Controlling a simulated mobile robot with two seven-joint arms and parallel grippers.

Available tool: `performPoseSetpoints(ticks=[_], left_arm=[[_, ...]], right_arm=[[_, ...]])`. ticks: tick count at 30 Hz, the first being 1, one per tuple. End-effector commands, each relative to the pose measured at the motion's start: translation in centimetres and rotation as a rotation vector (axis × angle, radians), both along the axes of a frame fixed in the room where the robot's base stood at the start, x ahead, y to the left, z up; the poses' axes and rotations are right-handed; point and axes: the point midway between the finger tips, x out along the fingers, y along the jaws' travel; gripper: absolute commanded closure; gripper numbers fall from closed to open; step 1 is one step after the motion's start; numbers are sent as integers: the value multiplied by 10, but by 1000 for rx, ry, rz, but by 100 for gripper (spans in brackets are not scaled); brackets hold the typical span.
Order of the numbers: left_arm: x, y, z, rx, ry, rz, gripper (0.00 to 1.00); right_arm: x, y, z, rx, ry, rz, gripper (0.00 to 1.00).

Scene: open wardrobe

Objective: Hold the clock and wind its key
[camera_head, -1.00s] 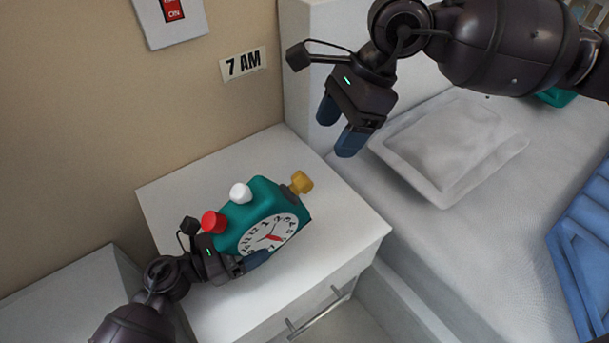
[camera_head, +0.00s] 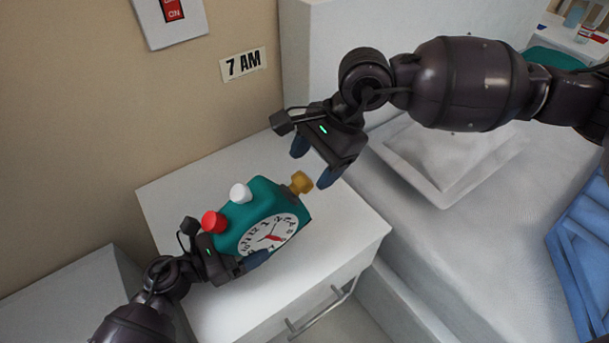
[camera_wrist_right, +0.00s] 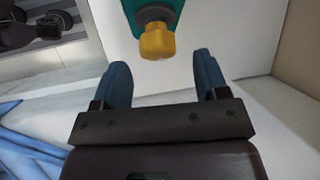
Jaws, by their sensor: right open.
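A teal clock (camera_head: 258,212) with a white dial stands on the white nightstand. It has a red knob (camera_head: 213,222) and a white knob (camera_head: 240,193) on top. Its yellow key (camera_head: 301,183) sticks out on the right side and also shows in the right wrist view (camera_wrist_right: 157,41). My left gripper (camera_head: 240,265) is at the clock's lower left end, one finger across its front; the other finger is hidden, and it appears closed on the clock. My right gripper (camera_head: 314,166) is open and empty. Its fingers are just short of the key, which lies ahead of the gap between them (camera_wrist_right: 161,85).
The nightstand top (camera_head: 190,180) is otherwise clear. A bed with a pillow (camera_head: 455,160) and blue folded cloth (camera_head: 585,240) lies at right. A "7 AM" sign (camera_head: 243,64) and a red switch (camera_head: 172,9) are on the wall.

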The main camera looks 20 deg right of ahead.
Motion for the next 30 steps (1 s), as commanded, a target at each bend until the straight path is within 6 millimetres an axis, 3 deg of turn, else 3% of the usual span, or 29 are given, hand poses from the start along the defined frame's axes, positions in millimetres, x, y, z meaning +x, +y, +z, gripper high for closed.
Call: performPoseSetpoints(ticks=[9,20,30], left_arm=[[1,-1,3,-3,-4,0,44],[1,-1,3,-3,-4,0,44],[0,-1,3,-3,-4,-2,44]], right_arm=[[1,15,-32,1,-1,-2,33],[1,17,-36,0,-2,-1,33],[1,17,-36,0,-2,-1,82]])
